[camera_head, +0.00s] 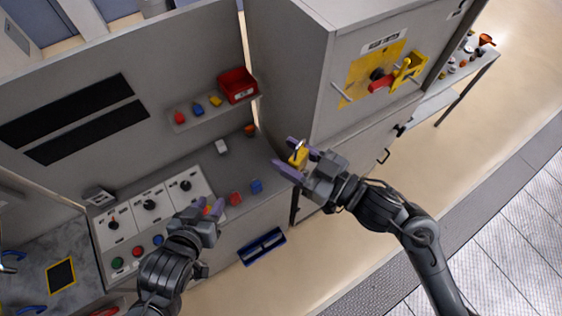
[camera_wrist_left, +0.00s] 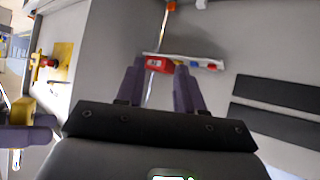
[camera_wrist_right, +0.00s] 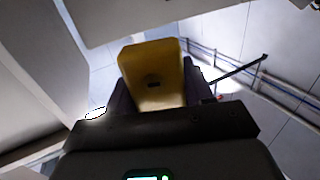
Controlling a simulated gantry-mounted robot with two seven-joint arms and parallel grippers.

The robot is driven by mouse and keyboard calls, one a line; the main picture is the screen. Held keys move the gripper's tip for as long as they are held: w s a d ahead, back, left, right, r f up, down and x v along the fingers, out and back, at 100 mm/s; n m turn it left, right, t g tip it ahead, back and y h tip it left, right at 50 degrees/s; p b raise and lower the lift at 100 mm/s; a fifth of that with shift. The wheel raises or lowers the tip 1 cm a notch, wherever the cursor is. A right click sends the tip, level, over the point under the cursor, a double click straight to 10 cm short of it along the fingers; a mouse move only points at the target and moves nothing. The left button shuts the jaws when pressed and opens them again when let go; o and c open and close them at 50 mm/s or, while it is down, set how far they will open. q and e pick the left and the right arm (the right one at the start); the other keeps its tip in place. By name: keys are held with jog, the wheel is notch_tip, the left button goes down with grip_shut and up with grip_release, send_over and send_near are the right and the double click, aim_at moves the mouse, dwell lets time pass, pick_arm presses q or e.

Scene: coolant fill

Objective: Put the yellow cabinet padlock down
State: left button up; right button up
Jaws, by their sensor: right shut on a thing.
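The yellow padlock (camera_head: 298,155) is between the fingers of my right gripper (camera_head: 291,158), held in the air beside the tall grey cabinet's front corner, above the counter's right end. Its yellow body fills the space between the fingers in the right wrist view (camera_wrist_right: 152,75). It also shows at the left edge of the left wrist view (camera_wrist_left: 22,110). My left gripper (camera_head: 200,203) is open and empty over the counter's control panels; its two purple fingers stand apart in the left wrist view (camera_wrist_left: 157,85).
A wall shelf (camera_head: 205,112) holds a red bin (camera_head: 237,85) and several small coloured padlocks. The counter (camera_head: 225,175) carries red and blue blocks and switch panels (camera_head: 150,205). The cabinet (camera_head: 350,110) has a red handle with a yellow piece (camera_head: 408,68). A side table stands far right.

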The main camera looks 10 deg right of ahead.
aim_at(295, 153)
pick_arm(q)
jog(key=w+d+r+m+t+h, duration=0.35)
jog(key=d+r+h, duration=0.35)
jog(key=d+r, duration=0.55)
jog(key=s+d+r+m+g+h, duration=0.1)
jog(key=s+d+r+h, duration=0.1)
jog(key=d+r, duration=0.1)
jog(key=s+d+r+m+g+h, duration=0.1)
jog(key=d+r, duration=0.1)
jog(key=shift+s+r+m+g+h, duration=0.15)
jog(key=shift+s+m+g+h, duration=0.2)
jog(key=shift+s+h, duration=0.05)
jog(key=shift+x, duration=3.25)
